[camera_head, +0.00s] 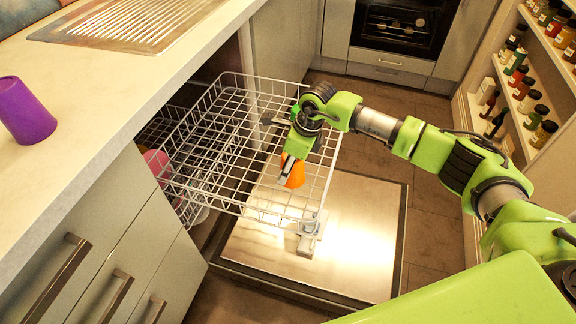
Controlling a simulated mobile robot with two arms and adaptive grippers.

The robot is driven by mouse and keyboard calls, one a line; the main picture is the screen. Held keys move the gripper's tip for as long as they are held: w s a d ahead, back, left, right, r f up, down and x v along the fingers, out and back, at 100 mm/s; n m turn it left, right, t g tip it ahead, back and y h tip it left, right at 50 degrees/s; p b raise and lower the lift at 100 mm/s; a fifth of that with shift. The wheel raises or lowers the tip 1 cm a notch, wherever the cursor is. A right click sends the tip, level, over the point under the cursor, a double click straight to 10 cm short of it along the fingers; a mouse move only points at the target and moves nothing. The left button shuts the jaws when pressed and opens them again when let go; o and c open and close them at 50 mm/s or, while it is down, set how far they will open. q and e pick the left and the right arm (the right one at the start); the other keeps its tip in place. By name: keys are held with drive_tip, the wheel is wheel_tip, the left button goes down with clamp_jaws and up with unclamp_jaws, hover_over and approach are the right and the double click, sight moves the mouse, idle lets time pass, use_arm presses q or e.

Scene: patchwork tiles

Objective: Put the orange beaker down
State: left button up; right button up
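The orange beaker (297,176) is at the right side of the pulled-out upper dishwasher rack (231,112), partly hidden by my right gripper (286,172). My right arm reaches in from the right and the gripper points down, with its fingers against the beaker and seemingly closed on it. The far finger is hidden. Whether the beaker's lower end touches the rack wires cannot be told. My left gripper is not in view.
The open dishwasher door (350,240) lies below the rack. A purple cup (24,110) stands upside down on the counter (95,95) at the left. A pink item (156,162) sits lower in the dishwasher. A spice shelf (520,90) stands at the right. Much of the upper rack is empty.

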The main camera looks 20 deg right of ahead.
drive_tip(key=o, duration=1.1)
drive_tip(key=shift+c, duration=0.2)
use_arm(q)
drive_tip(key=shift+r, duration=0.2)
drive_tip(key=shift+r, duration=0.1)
use_arm(e)
drive_tip(key=shift+r, duration=0.1)
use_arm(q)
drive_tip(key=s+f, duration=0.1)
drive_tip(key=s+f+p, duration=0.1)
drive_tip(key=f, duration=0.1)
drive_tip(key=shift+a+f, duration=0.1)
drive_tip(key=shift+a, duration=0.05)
use_arm(e)
drive_tip(key=v, duration=1.2)
drive_tip(key=shift+w, duration=0.1)
drive_tip(key=shift+a, duration=0.1)
